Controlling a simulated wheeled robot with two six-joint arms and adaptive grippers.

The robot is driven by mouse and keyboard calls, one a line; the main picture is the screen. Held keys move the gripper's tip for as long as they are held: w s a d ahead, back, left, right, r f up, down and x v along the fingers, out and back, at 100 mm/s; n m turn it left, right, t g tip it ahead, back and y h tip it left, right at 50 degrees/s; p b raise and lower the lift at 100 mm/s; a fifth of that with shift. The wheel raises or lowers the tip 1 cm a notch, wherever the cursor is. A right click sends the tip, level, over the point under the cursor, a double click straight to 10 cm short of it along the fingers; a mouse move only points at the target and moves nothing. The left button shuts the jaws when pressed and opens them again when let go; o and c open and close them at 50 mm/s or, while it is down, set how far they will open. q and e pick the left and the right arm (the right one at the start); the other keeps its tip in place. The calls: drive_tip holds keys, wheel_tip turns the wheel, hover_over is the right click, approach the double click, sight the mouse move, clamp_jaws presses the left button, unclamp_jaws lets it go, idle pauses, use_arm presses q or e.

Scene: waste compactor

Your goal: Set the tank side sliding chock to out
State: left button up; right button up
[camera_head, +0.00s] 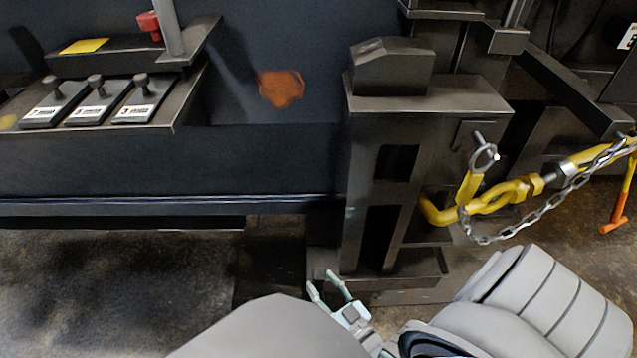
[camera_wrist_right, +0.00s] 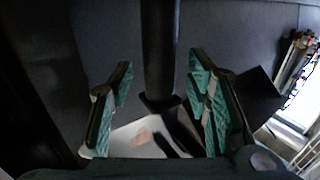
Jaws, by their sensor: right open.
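My right gripper (camera_head: 323,282) is open in the head view, in front of the foot of a dark upright housing (camera_head: 362,225). In the right wrist view its two green-padded fingers (camera_wrist_right: 160,98) are spread. A dark round bar (camera_wrist_right: 159,50) shows between and beyond them, ending at a small dark block; nothing is visibly gripped. I cannot tell for certain which part is the tank side sliding chock. My left gripper is not in view.
A yellow hook (camera_head: 492,200) and a chain (camera_head: 535,212) hang right of the housing. A shelf at upper left carries several knobbed dark plates (camera_head: 92,102). A dark blue wall with an orange patch (camera_head: 280,88) stands behind. Bare floor (camera_head: 120,275) lies at lower left.

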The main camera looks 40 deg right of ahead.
drive_tip(key=shift+w+d, duration=0.1)
drive_tip(key=shift+w, duration=1)
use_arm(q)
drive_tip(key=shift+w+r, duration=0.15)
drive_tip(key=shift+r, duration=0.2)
use_arm(e)
clamp_jaws()
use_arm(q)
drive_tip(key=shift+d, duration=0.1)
